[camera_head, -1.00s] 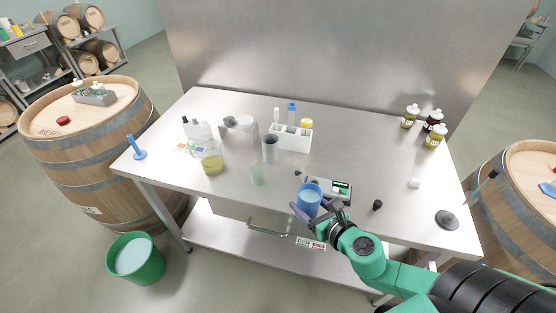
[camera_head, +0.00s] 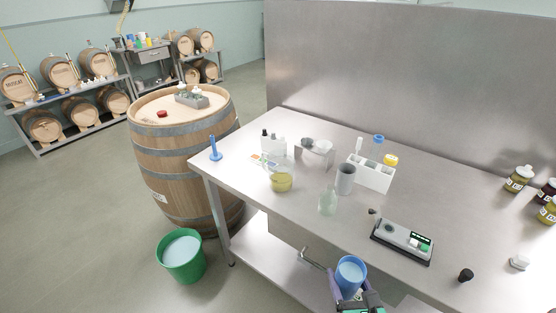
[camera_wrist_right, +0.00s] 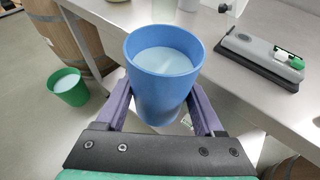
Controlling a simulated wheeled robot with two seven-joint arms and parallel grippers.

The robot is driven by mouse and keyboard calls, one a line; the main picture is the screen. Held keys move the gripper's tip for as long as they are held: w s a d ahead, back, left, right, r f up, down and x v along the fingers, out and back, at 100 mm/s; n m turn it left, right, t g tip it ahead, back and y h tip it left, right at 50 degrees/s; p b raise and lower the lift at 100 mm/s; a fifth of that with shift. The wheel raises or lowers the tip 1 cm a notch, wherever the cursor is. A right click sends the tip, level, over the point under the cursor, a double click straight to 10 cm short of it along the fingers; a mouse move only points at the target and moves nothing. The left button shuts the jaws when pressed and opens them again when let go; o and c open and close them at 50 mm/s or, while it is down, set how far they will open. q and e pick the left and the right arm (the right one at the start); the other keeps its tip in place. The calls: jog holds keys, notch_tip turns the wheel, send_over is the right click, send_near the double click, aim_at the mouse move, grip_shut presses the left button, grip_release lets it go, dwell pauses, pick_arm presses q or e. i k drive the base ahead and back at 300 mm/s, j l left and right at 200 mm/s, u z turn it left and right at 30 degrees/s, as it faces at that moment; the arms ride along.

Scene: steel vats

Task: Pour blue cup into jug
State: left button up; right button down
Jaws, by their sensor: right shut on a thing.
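The blue cup (camera_head: 350,277) is held upright by my right gripper (camera_head: 352,300) at the bottom of the head view, just off the table's front edge. In the right wrist view the cup (camera_wrist_right: 163,88) sits between the two purple fingers and holds a pale, whitish liquid. A grey cylindrical vessel (camera_head: 345,180), a clear greenish glass vessel (camera_head: 328,203) and a glass vessel with yellow liquid (camera_head: 282,182) stand on the table. I cannot tell for certain which one is the jug. My left gripper is not in view.
A green bucket (camera_head: 183,262) with pale liquid is on the floor beside a barrel (camera_head: 185,150).

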aim_at(280, 162)
jog(key=i+j, duration=0.15)
jog(key=j, duration=0.2)
jog(key=i+j, duration=0.15)
jog(key=j, duration=0.2)
jog(key=i+j, duration=0.15)
jog(key=j, duration=0.2)
jog(key=i+j, duration=0.15)
jog(key=j, duration=0.25)
jog(key=i+j, duration=0.1)
jog(key=j, duration=0.25)
